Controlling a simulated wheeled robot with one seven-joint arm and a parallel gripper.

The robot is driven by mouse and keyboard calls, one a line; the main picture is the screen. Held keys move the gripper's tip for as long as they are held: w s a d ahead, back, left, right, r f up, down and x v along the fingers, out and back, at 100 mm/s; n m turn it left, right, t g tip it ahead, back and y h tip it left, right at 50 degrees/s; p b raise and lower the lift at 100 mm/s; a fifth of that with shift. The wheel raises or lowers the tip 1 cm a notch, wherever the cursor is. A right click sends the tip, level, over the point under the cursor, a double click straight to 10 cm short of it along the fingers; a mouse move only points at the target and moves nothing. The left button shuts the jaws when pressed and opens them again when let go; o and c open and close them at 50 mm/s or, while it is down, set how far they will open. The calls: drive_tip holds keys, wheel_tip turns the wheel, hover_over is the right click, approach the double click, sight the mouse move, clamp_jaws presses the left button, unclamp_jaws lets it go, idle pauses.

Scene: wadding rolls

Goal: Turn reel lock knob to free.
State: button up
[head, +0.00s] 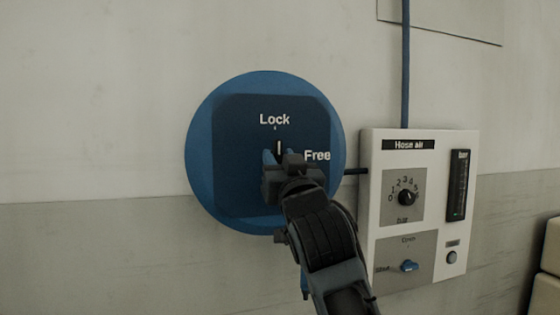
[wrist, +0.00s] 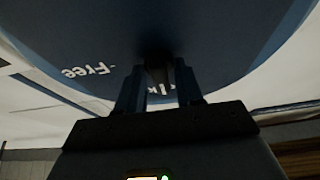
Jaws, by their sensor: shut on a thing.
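The round blue reel (head: 200,150) is on the wall, with a dark square plate (head: 235,120) on its face. The plate is marked "Lock" at the top and "Free" at the right. The dark lock knob (head: 279,147) shows a white pointer line standing upright, towards "Lock". My gripper (head: 283,160) is at the knob from below and hides its lower part. In the wrist view my gripper (wrist: 158,88) has one finger on each side of the dark knob (wrist: 157,68) and is shut on it. "Free" shows upside down at the left there.
Right of the reel is a white "Hose air" panel (head: 372,215) with a numbered dial (head: 407,197), a blue valve knob (head: 409,266), a gauge (head: 459,186) and a button (head: 452,257). A blue hose (head: 406,70) runs up from it. Pale blocks (head: 548,265) stand at the far right.

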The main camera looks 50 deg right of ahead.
drive_tip(key=shift+a+m, duration=0.1)
drive_tip(key=shift+m, duration=0.2)
drive_tip(key=m+g+h+b, duration=0.1)
drive_tip(key=m+b, duration=0.1)
drive_tip(key=m+g+h+b, duration=0.1)
drive_tip(key=m, duration=0.2)
drive_tip(key=shift+w+a+f+b, duration=0.1)
drive_tip(key=shift+f+b, duration=0.1)
drive_tip(key=shift+b, duration=0.15)
drive_tip(key=m+g+h+b, duration=0.1)
drive_tip(key=m+b, duration=0.1)
drive_tip(key=m, duration=0.2)
drive_tip(key=m+g+b, duration=0.2)
drive_tip(key=m, duration=0.1)
drive_tip(key=shift+m+h+b, duration=0.4)
drive_tip(key=m+g+b, duration=0.2)
drive_tip(key=m+b, duration=0.1)
drive_tip(key=m, duration=0.2)
drive_tip(key=shift+r, duration=0.2)
drive_tip(key=shift+r+m+g+y+b, duration=0.1)
drive_tip(key=shift+m+g+y+b, duration=0.3)
drive_tip(key=shift+m, duration=0.6)
drive_tip(key=shift+m+g+y+b, duration=0.3)
drive_tip(key=shift+m+g, duration=0.2)
drive_tip(key=shift+m, duration=0.5)
drive_tip(key=o, duration=0.7)
